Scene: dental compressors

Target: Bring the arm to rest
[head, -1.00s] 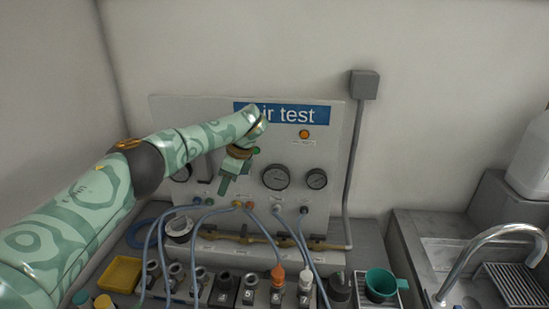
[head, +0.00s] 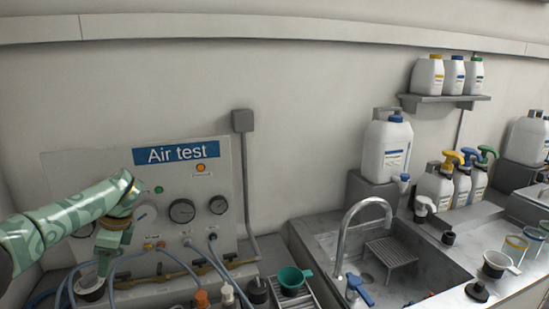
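My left arm (head: 70,217), pale green with darker patterns, comes in from the left edge in the head view. Its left gripper (head: 105,262) points down in front of the lower left of the Air test panel (head: 221,165). The fingers are small and seen at an angle, so I cannot tell whether they are apart or closed. No held object can be made out. My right arm and gripper are out of view.
Blue hoses (head: 128,257) loop below and beside the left gripper. Gauges (head: 182,211) sit on the panel. A green cup (head: 293,279) stands at the bench front. To the right are a sink with a curved tap (head: 345,237) and a white canister (head: 387,151).

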